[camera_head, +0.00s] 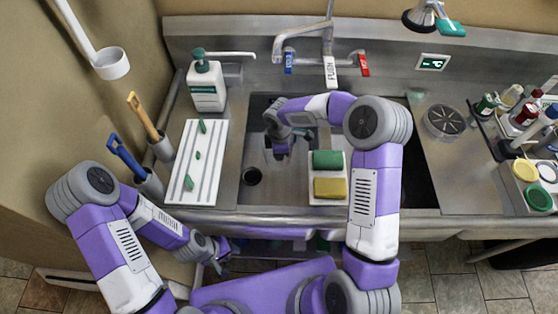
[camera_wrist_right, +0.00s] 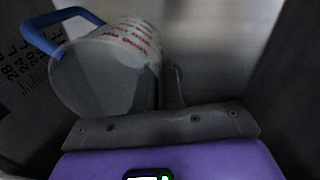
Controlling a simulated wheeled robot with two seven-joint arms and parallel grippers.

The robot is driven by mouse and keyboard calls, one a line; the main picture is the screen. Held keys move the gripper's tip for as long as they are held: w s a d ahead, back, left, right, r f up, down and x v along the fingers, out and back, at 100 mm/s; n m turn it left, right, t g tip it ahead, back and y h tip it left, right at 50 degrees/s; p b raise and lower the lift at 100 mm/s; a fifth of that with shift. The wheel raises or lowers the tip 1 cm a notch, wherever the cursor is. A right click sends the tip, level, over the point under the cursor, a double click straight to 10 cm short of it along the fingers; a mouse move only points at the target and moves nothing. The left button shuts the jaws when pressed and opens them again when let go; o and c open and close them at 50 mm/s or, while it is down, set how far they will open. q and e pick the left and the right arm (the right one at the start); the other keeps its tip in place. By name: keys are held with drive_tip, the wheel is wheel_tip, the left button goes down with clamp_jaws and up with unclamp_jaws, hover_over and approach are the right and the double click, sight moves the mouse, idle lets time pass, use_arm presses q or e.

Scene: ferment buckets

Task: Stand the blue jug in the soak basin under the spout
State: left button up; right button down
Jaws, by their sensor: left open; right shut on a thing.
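The blue-handled jug (camera_wrist_right: 108,65), grey with red printing, shows in the right wrist view, tilted, its handle at upper left. My right gripper (camera_head: 281,154) reaches down into the soak basin (camera_head: 258,107) and is shut on the jug, by its edge. In the head view I cannot make out the jug; my right gripper and arm cover that spot. The metal spout (camera_head: 279,52) is above the basin's back edge, behind the gripper. My left gripper (camera_head: 224,258) is open and empty, low in front of the counter.
A sponge tray (camera_head: 314,174) with a green and a yellow sponge stands right of the basin. A striped drain board (camera_head: 205,165) and a soap bottle (camera_head: 206,84) are on the left. Bottles crowd a rack (camera_head: 483,118) at far right. The basin's dark drain (camera_head: 252,176) is visible.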

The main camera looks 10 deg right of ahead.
sight(279, 163)
drive_tip(key=shift+w+f+b, duration=0.1)
drive_tip(key=shift+f+b, duration=0.3)
drive_tip(key=shift+f, duration=1.6)
drive_tip(key=shift+f, duration=0.1)
drive_tip(key=c, duration=1.3)
unclamp_jaws()
drive_tip(key=shift+o, duration=0.2)
wheel_tip(279, 163, up, 12)
drive_tip(key=p, duration=0.2)
drive_tip(key=shift+s+p, duration=0.3)
drive_tip(key=shift+s, duration=0.1)
